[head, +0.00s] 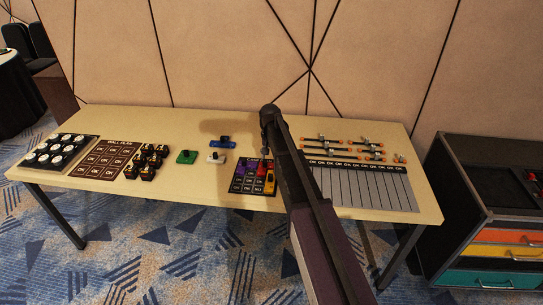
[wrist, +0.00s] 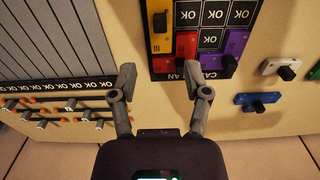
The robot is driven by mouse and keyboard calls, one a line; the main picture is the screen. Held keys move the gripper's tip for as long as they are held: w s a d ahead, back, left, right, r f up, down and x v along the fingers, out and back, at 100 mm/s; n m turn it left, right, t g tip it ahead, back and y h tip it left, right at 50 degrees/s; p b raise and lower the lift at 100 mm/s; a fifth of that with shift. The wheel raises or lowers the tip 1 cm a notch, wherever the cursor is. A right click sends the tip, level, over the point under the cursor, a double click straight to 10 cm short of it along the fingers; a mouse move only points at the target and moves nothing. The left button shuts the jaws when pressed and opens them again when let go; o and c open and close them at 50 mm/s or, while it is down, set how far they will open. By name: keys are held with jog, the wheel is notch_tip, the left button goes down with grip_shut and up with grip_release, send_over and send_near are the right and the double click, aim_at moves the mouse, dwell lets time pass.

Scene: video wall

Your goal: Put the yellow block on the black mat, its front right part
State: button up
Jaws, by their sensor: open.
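The black mat (head: 239,187) lies on the table right of centre, with a grid of OK cells; it fills the top middle of the wrist view (wrist: 213,13). The yellow block (wrist: 160,34) lies on it, in the right column towards the front as the head view shows it (head: 269,185). It has a dark knob.

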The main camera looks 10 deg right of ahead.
jog(key=shift+s, duration=0.1)
jog(key=s+n, duration=0.3)
jog(key=s, duration=2.5)
jog(key=shift+s+d+n, duration=0.25)
jog(key=shift+s+n, duration=0.05)
jog(key=shift+s, duration=0.1)
